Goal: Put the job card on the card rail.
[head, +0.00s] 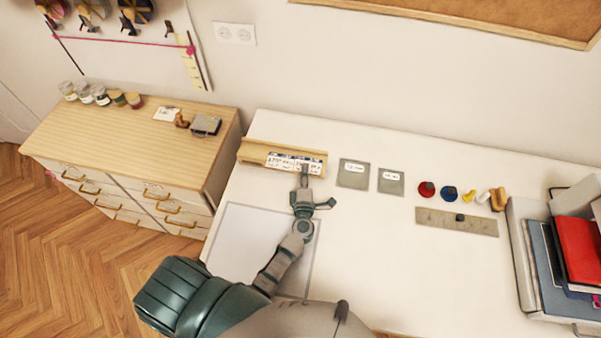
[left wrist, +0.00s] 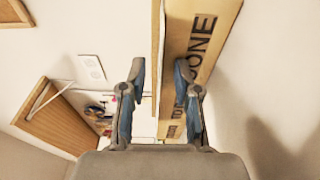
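The card rail (head: 250,153) is a light wooden strip near the back left of the white table. Pale cards or labels with dark print (head: 290,163) show along its front; I cannot tell whether one is the job card. In the left wrist view the rail (left wrist: 207,40) is close, with "DONE" readable and other lettering partly hidden. My left gripper (head: 307,187) is at the rail's front right part. Its fingers (left wrist: 160,100) are apart, with the rail's wooden edges showing between and beyond them; I see no card clearly gripped. My right gripper is out of view.
Two grey squares with white labels (head: 353,173) (head: 391,181) lie right of the rail. Farther right are small coloured items (head: 449,193), a grey ruler-like strip (head: 456,222) and a tray of folders (head: 523,265). A grey-edged mat (head: 240,235) lies below my left arm.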

